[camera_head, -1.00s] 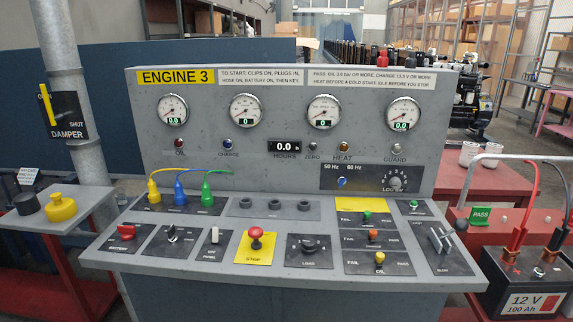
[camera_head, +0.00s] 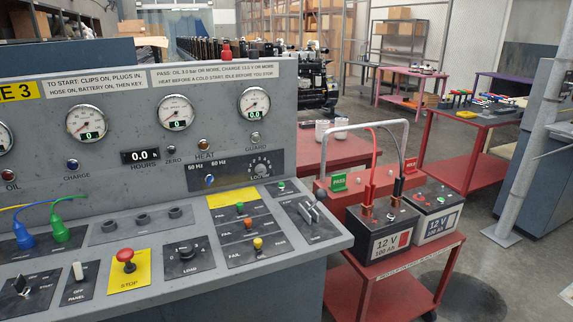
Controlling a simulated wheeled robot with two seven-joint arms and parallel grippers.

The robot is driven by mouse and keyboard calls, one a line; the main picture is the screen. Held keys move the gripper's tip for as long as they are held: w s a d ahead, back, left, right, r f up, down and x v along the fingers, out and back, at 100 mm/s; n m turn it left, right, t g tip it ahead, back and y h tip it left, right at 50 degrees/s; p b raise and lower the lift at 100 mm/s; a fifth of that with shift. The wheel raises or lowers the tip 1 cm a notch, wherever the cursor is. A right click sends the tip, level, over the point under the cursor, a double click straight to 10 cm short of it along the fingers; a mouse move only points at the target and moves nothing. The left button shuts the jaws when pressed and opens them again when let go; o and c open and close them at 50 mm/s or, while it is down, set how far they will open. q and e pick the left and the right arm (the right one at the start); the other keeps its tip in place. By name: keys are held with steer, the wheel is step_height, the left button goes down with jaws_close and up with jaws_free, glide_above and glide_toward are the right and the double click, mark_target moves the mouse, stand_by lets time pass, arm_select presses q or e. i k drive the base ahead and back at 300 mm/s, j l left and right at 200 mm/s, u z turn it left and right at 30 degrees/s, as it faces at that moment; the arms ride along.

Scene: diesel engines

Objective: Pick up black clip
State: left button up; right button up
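The black clip (camera_head: 397,188) appears as a small dark shape at the lower end of the dark lead, at the back right of the front 12 V battery (camera_head: 372,238). I cannot tell exactly what it rests on or grips. A red clip (camera_head: 368,197) stands upright at the top of the same battery, on a red lead. Neither of my grippers is in view.
The grey control desk (camera_head: 225,275) fills the left and front. Both batteries, including the second one (camera_head: 436,212), stand on a red trolley (camera_head: 392,283) under a grey tube frame (camera_head: 340,130). A pole (camera_head: 528,160) stands at right; floor (camera_head: 500,275) is clear there.

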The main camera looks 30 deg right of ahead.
mark_target(396, 199)
steer(key=z, duration=1.6)
steer(key=i+l+u, duration=0.2)
steer(key=i+l, duration=0.45)
steer(key=i, duration=0.15)
